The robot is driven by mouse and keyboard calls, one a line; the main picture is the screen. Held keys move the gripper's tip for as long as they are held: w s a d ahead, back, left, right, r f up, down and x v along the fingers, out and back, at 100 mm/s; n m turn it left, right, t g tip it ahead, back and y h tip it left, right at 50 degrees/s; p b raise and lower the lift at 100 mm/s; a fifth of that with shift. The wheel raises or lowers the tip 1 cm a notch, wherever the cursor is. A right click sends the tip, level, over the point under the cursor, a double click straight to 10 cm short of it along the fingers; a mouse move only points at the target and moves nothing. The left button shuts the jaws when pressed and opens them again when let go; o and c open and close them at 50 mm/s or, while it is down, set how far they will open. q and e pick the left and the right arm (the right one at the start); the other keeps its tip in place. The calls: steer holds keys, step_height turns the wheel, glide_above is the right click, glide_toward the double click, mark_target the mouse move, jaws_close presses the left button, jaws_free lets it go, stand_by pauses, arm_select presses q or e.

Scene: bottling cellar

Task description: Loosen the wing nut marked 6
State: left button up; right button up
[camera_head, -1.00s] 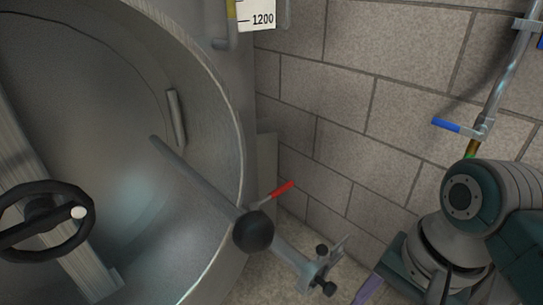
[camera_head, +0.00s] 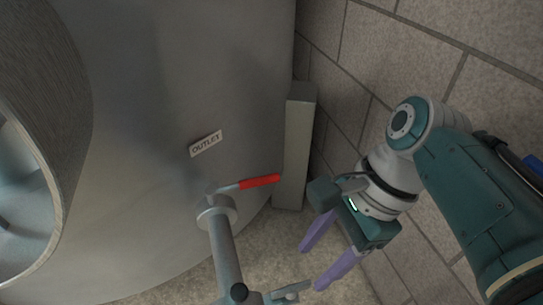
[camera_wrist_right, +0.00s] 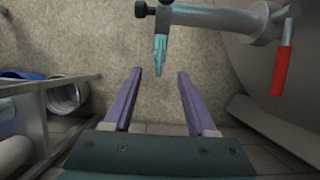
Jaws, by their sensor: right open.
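I see no wing nut with a readable 6 in either view. My right gripper (camera_head: 312,268) has two purple fingers, spread apart with nothing between them. It is to the right of the tank's outlet pipe (camera_head: 227,255), apart from it. My left gripper is not in view.
The steel tank (camera_head: 150,100) carries an OUTLET label (camera_head: 206,143). A red valve handle (camera_head: 260,181) sticks out to the right from the pipe. A grey post (camera_head: 295,150) stands between tank and block wall (camera_head: 345,90). In the wrist view, a metal frame (camera_wrist_right: 45,100) is at left.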

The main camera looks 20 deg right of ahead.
mark_target(293, 287)
steer(key=b+x, duration=0.4)
steer(key=x, duration=0.4)
steer(key=c, duration=0.4)
jaws_close()
